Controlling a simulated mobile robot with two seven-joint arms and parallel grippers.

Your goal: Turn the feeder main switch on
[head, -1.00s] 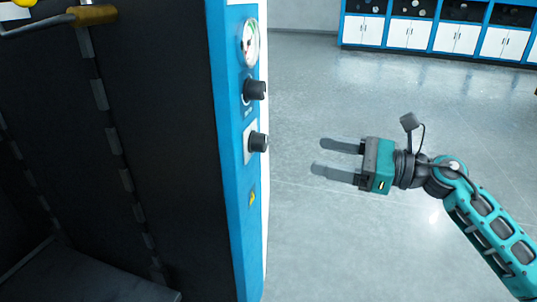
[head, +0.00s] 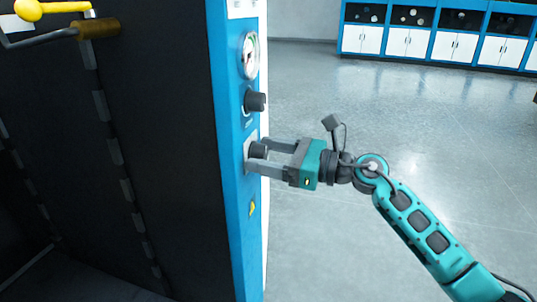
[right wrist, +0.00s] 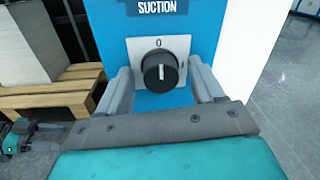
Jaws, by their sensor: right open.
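The black rotary switch (head: 257,150) sits on a white square plate on the blue edge of the dark machine. It also shows in the right wrist view (right wrist: 161,71), where its white pointer line is up, toward the "0" mark. A second mark at the plate's right is partly hidden by a finger. My right gripper (head: 260,156) is open, with one finger on each side of the knob. In the right wrist view gaps show between the knob and both fingers.
Above the switch on the same blue panel are another black knob (head: 255,101) and a round gauge (head: 250,56). A "SUCTION" label (right wrist: 157,6) is above the switch plate. A wooden pallet (right wrist: 50,98) stands at left in the right wrist view. The floor to the right is clear.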

